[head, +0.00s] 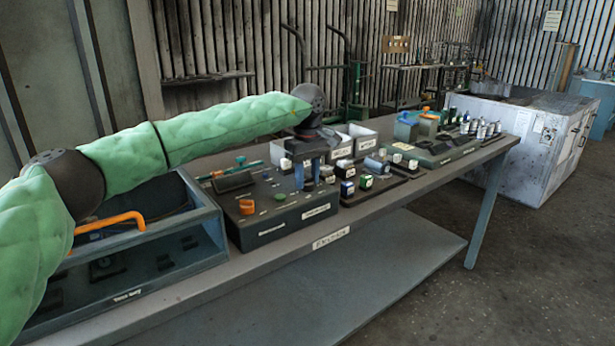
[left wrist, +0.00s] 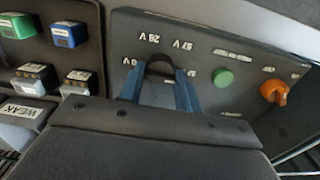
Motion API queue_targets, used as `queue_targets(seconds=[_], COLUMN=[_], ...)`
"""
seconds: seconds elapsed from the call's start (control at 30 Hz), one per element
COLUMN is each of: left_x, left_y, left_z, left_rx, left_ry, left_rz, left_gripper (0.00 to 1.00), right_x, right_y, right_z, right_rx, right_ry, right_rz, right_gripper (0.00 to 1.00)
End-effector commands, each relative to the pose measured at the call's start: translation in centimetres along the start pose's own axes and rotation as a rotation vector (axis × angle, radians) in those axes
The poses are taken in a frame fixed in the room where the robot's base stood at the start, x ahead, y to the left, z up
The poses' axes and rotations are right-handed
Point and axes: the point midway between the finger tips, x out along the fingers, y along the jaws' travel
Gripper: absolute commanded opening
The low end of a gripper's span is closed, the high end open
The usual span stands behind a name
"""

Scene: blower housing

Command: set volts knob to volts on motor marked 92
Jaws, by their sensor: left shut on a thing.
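My left gripper (head: 307,175) points down over the dark control box (head: 272,236) on the bench. In the left wrist view its two blue fingers (left wrist: 160,90) are shut on a dark round knob (left wrist: 160,68), which they partly hide. Around the knob are white voltage labels (left wrist: 166,41), among them what reads as 28 V and 57 V; the labels nearer the fingers are partly covered. Where the knob points cannot be told. Small motor-like blocks, one blue (left wrist: 68,34) and one green (left wrist: 16,26), stand beside the box. No 92 mark can be read. My right gripper is not in view.
On the same panel are a green button (left wrist: 223,77) and an orange knob (left wrist: 274,92). A glass-topped tray (head: 150,262) with an orange handle (head: 108,222) stands left of the box. White bins (head: 354,138) stand behind; several small parts crowd the bench to the right.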

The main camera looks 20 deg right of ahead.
Motion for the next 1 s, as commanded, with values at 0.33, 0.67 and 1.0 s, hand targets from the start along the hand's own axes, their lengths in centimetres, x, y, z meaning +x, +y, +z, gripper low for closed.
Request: queue_targets(seconds=[0.33, 0.67, 1.0], left_x=[0.1, -0.5, -4.7], left_y=[0.0, 0.0, 0.1], left_z=[0.0, 0.0, 0.0], left_rx=[0.0, -0.001, -0.001], left_ry=[0.0, 0.0, 0.001], left_rz=[0.0, 0.0, 0.0], left_gripper=[0.55, 0.55, 0.55], right_x=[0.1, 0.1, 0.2], right_y=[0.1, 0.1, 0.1], right_z=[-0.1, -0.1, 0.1], right_rx=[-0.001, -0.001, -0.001], right_ry=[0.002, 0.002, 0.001], right_rz=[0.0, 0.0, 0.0], right_gripper=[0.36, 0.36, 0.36])
